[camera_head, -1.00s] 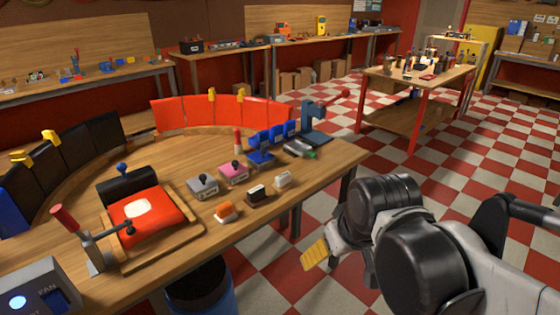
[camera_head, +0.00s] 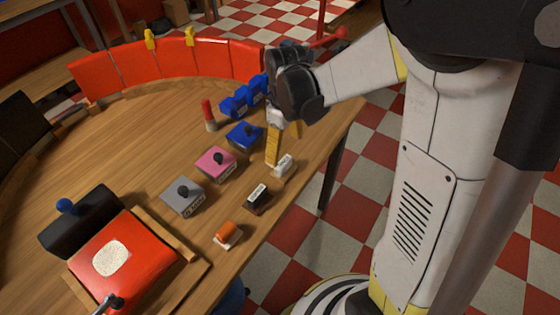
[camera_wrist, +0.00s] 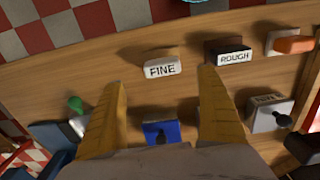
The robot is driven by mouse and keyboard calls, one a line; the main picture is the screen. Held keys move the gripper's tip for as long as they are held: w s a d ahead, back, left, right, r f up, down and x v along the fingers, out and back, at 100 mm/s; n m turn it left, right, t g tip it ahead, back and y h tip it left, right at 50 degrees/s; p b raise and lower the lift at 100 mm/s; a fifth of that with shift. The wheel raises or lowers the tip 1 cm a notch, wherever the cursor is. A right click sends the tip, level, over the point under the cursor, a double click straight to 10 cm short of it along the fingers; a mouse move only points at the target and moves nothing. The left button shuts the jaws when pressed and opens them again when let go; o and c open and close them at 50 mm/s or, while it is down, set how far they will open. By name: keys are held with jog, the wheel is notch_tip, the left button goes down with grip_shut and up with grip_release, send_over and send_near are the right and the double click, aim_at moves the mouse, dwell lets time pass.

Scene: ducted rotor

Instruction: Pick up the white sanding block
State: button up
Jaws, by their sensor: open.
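The white sanding block (camera_head: 285,165) lies near the table's front edge, at the right end of a row of small blocks. In the wrist view the white sanding block (camera_wrist: 163,68) shows the word FINE on its near face. My gripper (camera_head: 273,160) is open and empty, with yellow fingers pointing down just beside and behind the block in the head view. In the wrist view the fingertips of my gripper (camera_wrist: 163,77) are spread to either side of the block, which appears beyond them. I cannot tell whether a finger touches it.
The black ROUGH block (camera_head: 257,197) and an orange-topped block (camera_head: 227,234) lie along the same edge. Blue (camera_head: 244,136), pink (camera_head: 216,162) and grey (camera_head: 183,196) knobbed blocks stand behind. A red pad (camera_head: 125,250) is at front left. Bare wood lies left of the blocks.

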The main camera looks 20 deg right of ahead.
aim_at(284, 162)
notch_tip(284, 162, down, 7)
jog(key=b, duration=0.3)
jog(key=shift+s+a, duration=0.15)
jog(key=shift+r, duration=0.15)
jog(key=c, duration=1.3)
